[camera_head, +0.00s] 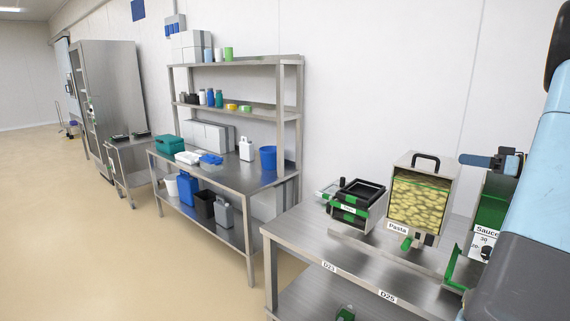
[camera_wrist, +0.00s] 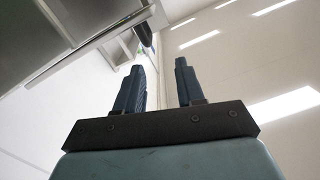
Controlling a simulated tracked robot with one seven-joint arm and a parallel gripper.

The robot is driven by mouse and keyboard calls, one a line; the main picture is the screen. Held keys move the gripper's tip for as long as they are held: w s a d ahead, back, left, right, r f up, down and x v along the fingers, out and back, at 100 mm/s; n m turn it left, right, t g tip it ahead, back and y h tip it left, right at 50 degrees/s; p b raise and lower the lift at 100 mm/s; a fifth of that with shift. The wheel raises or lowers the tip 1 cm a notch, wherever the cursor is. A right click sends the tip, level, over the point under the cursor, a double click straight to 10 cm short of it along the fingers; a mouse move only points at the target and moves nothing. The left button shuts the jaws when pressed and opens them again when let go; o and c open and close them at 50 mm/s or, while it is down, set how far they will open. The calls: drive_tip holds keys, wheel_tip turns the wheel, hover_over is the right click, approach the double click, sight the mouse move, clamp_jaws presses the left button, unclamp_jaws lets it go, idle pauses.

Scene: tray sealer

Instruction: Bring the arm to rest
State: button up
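My gripper (camera_wrist: 159,75) shows in the wrist view with its two dark blue fingers apart and nothing between them. In that view it points past a grey metal surface toward the white wall and ceiling. In the head view my light blue and dark grey arm fills the right edge, in front of the sauce dispenser.
A steel table holds a Pasta dispenser (camera_head: 418,205), a Sauce dispenser (camera_head: 487,238) partly behind my arm, and a black tray holder (camera_head: 357,203). A steel shelf bench (camera_head: 232,178) with bottles and boxes stands behind. The beige floor (camera_head: 95,240) is clear at left.

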drive_tip(key=s+a+m+g+h, duration=0.1)
drive_tip(key=s+a+g+h, duration=0.2)
drive_tip(key=a, duration=0.9)
drive_tip(key=s+a+m+g, duration=0.1)
drive_tip(key=s+a+g, duration=0.3)
drive_tip(key=a, duration=0.8)
drive_tip(key=s+a+m+h, duration=0.2)
drive_tip(key=s+a+h, duration=0.3)
drive_tip(key=s, duration=0.3)
drive_tip(key=s+a+f+m+h, duration=0.1)
drive_tip(key=s+a+h, duration=0.3)
drive_tip(key=s, duration=0.4)
drive_tip(key=shift+a+m+t+h, duration=0.35)
drive_tip(key=shift+m+t+h, duration=0.05)
drive_tip(key=shift+m, duration=0.3)
